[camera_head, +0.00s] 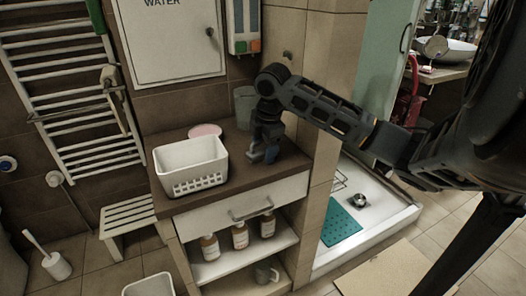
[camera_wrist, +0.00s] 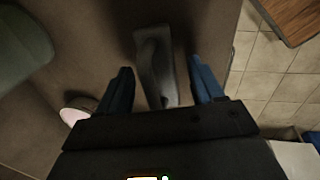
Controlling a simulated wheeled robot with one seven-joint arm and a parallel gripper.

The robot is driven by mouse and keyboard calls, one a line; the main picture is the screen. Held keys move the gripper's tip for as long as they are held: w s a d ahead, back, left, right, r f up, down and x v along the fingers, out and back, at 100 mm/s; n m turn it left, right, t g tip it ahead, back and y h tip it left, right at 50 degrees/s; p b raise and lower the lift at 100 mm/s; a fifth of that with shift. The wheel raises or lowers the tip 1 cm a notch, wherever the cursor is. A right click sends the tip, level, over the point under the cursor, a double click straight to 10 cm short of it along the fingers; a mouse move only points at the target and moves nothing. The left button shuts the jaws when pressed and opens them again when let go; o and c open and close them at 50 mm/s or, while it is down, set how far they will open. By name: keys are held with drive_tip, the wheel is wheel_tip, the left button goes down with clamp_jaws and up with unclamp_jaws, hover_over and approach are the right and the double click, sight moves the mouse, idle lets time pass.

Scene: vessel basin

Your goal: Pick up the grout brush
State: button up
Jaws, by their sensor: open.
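The grout brush looks to be the grey, elongated object (camera_wrist: 153,62) on the brown countertop in the wrist view. It lies between the two blue fingers of my gripper (camera_wrist: 161,72), with a visible gap on each side. The fingers are open and point down toward the counter. In the head view my gripper (camera_head: 264,154) is low over the right part of the cabinet top. There the brush is mostly hidden by the gripper and I cannot make it out clearly. Whether the fingertips reach down beside it is hard to tell.
A white basket (camera_head: 190,165) stands left of my gripper on the counter (camera_head: 245,186). A pink round dish (camera_head: 205,131) and a grey-green container (camera_head: 245,106) are behind. The tiled wall edge is close on the right. Bottles stand on the shelf below.

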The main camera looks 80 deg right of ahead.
drive_tip(key=shift+f, duration=0.15)
drive_tip(key=c, duration=1.1)
drive_tip(key=shift+c, duration=0.2)
wheel_tip(320, 180, up, 10)
drive_tip(key=shift+r, duration=0.1)
